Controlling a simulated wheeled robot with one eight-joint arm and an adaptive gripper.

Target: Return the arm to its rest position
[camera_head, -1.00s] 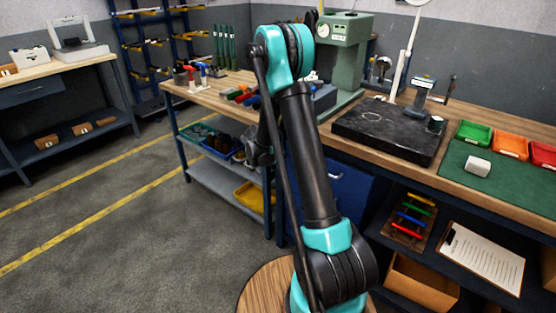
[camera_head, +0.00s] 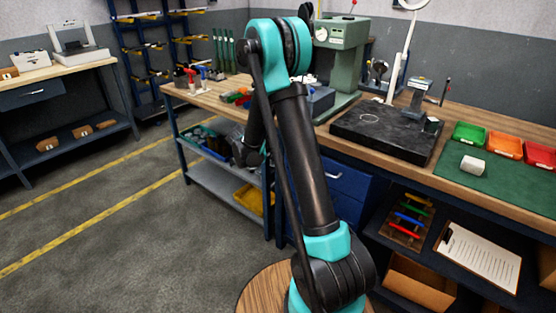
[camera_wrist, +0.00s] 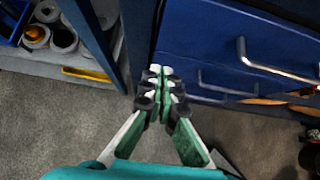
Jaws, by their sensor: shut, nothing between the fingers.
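My arm, black with teal joints, stands raised in the middle of the head view, its upper elbow joint near the top. In the wrist view my gripper (camera_wrist: 161,84) is shut and empty, its fingertips together. It points toward the front of the blue drawer cabinet (camera_wrist: 205,50) under the bench, with grey floor below. I cannot tell the gap between fingertips and cabinet. In the head view the forearm hangs down behind the upper arm, and the fingers are hidden.
The workbench (camera_head: 330,136) holds a black surface plate (camera_head: 385,130), a green press (camera_head: 341,50) and coloured bins (camera_head: 505,145). A lower shelf (camera_head: 215,180) with trays stands left of the cabinet. The floor (camera_head: 110,240) at left is clear.

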